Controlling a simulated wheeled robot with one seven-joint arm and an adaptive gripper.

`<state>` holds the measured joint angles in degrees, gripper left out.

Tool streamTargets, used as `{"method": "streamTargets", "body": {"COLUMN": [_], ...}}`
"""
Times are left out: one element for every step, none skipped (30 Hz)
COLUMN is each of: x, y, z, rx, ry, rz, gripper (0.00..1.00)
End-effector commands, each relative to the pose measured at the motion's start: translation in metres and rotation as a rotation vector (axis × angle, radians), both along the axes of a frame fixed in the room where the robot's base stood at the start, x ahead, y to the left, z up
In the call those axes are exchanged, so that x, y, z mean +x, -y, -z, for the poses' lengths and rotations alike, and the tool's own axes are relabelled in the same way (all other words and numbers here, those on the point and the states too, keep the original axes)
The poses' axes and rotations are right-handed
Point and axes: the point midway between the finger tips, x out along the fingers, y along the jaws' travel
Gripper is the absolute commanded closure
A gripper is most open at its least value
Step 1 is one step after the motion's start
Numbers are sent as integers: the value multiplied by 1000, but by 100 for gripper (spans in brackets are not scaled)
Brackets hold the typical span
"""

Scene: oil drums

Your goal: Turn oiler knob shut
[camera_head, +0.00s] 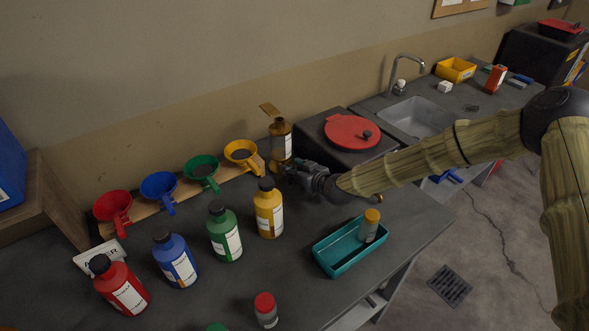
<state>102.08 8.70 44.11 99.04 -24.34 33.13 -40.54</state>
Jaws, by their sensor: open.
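A brown-gold cylinder with a pale label (282,143), probably the oiler, stands upright at the back of the bench against the wall side. A tan flat piece (270,110) sticks up at its top left. My gripper (283,171) is open at the lower front of this cylinder, its dark fingers pointing left. I cannot tell whether the fingers touch it. No knob can be made out clearly; the gripper hides the cylinder's lower part.
A yellow bottle (268,209) stands just in front of my gripper, with green, blue and red bottles farther left. Colored funnels (242,152) sit on a wooden rack behind. A teal tray (334,261) and a red-lidded dark box (352,131) are to the right.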

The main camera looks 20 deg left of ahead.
Motion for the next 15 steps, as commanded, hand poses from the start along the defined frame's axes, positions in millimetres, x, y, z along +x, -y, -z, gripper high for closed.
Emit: {"method": "streamTargets", "body": {"x": [0, 0, 0, 0, 0, 0, 0, 0, 0, 0, 0, 0, 0, 0, 0], "y": [0, 0, 0, 0, 0, 0, 0, 0, 0, 0, 0, 0, 0, 0, 0], "z": [0, 0, 0, 0, 0, 0, 0, 0, 0, 0, 0, 0, 0, 0, 0], "rx": [0, 0, 0, 0, 0, 0, 0, 0, 0, 0, 0, 0, 0, 0, 0], "ry": [0, 0, 0, 0, 0, 0, 0, 0, 0, 0, 0, 0, 0, 0, 0], "rz": [0, 0, 0, 0, 0, 0, 0, 0, 0, 0, 0, 0, 0, 0, 0], "gripper": [59, 59, 59, 59, 59, 59, 61, 66, 74, 79, 85, 92, 97, 100, 100]}}
